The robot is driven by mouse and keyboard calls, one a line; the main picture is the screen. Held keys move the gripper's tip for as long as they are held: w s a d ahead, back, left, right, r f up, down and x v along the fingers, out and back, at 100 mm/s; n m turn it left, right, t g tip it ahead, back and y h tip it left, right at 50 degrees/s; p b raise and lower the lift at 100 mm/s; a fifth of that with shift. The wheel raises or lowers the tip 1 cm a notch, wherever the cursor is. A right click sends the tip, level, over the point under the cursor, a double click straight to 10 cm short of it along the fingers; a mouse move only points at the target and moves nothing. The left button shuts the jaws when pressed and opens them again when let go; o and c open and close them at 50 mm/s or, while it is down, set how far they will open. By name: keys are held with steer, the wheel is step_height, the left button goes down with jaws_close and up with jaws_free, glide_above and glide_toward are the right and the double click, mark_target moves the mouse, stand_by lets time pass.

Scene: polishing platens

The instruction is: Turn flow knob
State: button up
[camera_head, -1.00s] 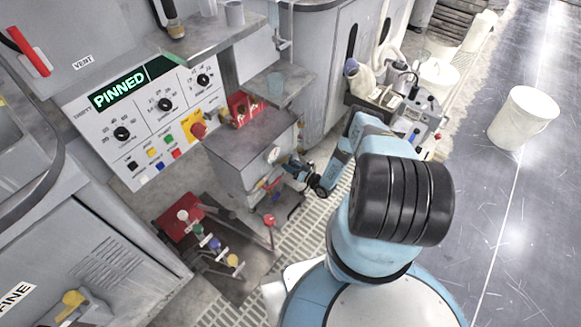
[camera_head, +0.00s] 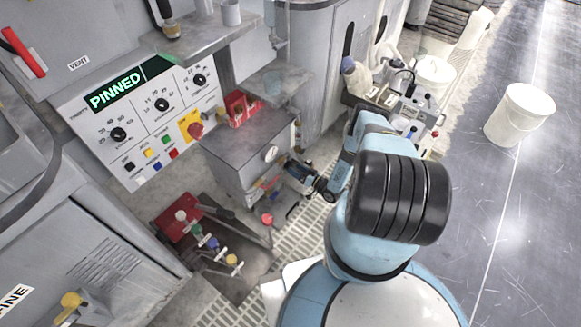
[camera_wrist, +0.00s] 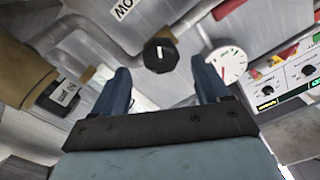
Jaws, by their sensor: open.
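A black faceted knob (camera_wrist: 160,55) with a white pointer line shows in the wrist view, ahead of my gripper and between the lines of its two fingers. A partly cropped label ending in "OW" (camera_wrist: 122,8) is on the surface above it. My gripper (camera_wrist: 160,90) is open and empty, its blue fingers on either side below the knob, and no contact shows. In the head view my gripper (camera_head: 288,170) is beside the grey cabinet (camera_head: 240,150), near its right side. I cannot make out the knob in the head view.
A white dial gauge (camera_wrist: 228,63) sits right of the knob, close to the right finger. Pipes and a tan cylinder (camera_wrist: 25,75) are at the left. The panel reading "PINNED" (camera_head: 115,90) has several knobs and buttons. Coloured levers (camera_head: 205,240) stand low by the cabinet.

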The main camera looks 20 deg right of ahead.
steer(key=v, duration=0.8)
steer(key=shift+s+d, duration=0.2)
steer(key=shift+s, duration=0.05)
steer(key=shift+w, duration=0.1)
steer(key=n+g+h, duration=0.2)
steer(key=n+g, duration=0.2)
steer(key=n, duration=0.1)
glide_toward(288, 165)
steer(key=x, duration=0.3)
steer(key=d+f+x, duration=0.1)
steer(key=x, duration=0.7)
steer(key=shift+w+d+f, duration=0.15)
steer(key=shift+f, duration=0.2)
steer(key=shift+c, duration=0.3)
steer(key=c, duration=0.9)
